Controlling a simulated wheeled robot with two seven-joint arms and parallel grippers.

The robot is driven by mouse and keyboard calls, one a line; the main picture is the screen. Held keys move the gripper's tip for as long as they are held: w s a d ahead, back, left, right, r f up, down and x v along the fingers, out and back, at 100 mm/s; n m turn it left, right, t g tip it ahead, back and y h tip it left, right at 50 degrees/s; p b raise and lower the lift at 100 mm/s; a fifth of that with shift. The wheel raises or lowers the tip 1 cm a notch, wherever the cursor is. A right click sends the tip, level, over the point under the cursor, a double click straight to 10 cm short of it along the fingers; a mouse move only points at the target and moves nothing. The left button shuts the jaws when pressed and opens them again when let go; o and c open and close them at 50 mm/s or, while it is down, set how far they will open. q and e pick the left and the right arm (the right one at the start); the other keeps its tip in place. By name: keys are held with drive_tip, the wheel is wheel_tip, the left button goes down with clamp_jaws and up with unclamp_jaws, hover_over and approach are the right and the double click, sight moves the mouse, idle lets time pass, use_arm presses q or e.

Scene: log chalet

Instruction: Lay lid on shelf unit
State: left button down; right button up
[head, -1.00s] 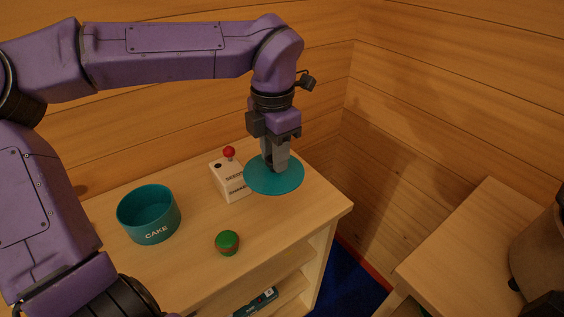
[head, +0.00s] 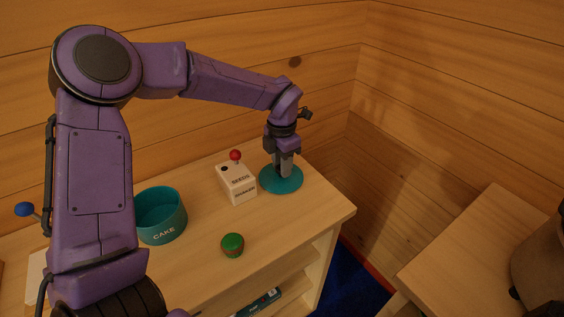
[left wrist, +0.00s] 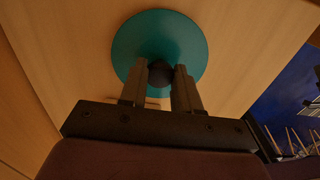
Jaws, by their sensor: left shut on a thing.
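The teal round lid (head: 290,185) is at the right end of the shelf unit's wooden top (head: 285,222), flat and level, close to or on the surface. Whether it touches the wood is hard to tell. My left gripper (head: 283,170) is above it, shut on the lid's dark knob. In the left wrist view the lid (left wrist: 185,35) shows beyond the fingers of my left gripper (left wrist: 160,78), with the dark knob (left wrist: 160,75) between them. A teal CAKE tin (head: 163,232), open at the top, stands on the left of the unit. My right gripper is not in view.
A green-topped small round thing (head: 232,245) sits near the front edge. A blue ball on a lever (head: 25,209) shows at far left. Another wooden surface (head: 470,245) is at right.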

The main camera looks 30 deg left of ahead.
use_arm(q)
drive_tip(key=c, duration=0.8)
unclamp_jaws()
drive_tip(key=shift+f, duration=0.1)
wheel_tip(320, 180, up, 12)
drive_tip(key=shift+r, duration=0.2)
